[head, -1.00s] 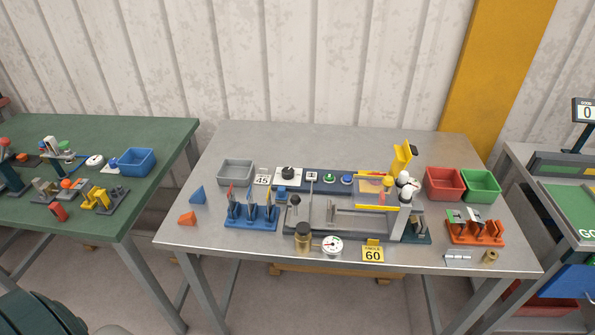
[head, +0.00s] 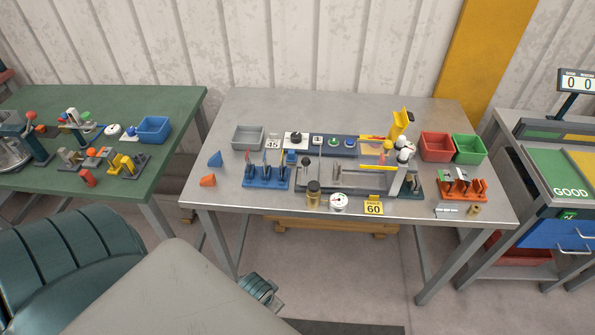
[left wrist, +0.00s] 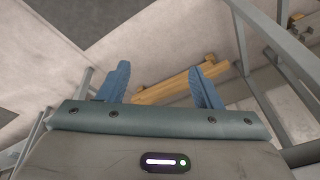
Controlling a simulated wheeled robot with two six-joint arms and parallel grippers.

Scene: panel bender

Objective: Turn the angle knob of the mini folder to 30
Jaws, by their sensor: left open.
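The mini folder (head: 350,178) stands on the grey metal table, with a control strip along its back. The angle knob (head: 296,138) is a black dial on a white plate at the strip's left end. A small white number plate (head: 272,143) beside it seems to read 45, though it is too small to be sure. A yellow sign in front (head: 374,208) reads 60. My left arm comes in at the lower left of the head view, low in front of the table. In the left wrist view my left gripper (left wrist: 161,88) is open and empty, its blue fingers apart. My right gripper is not in view.
A blue tool rack (head: 266,184), a round gauge (head: 339,201) and a brass cylinder (head: 313,194) stand near the folder. A grey bin (head: 248,134) is behind left; red (head: 436,147) and green bins (head: 470,150) are right. A green table (head: 120,185) stands left.

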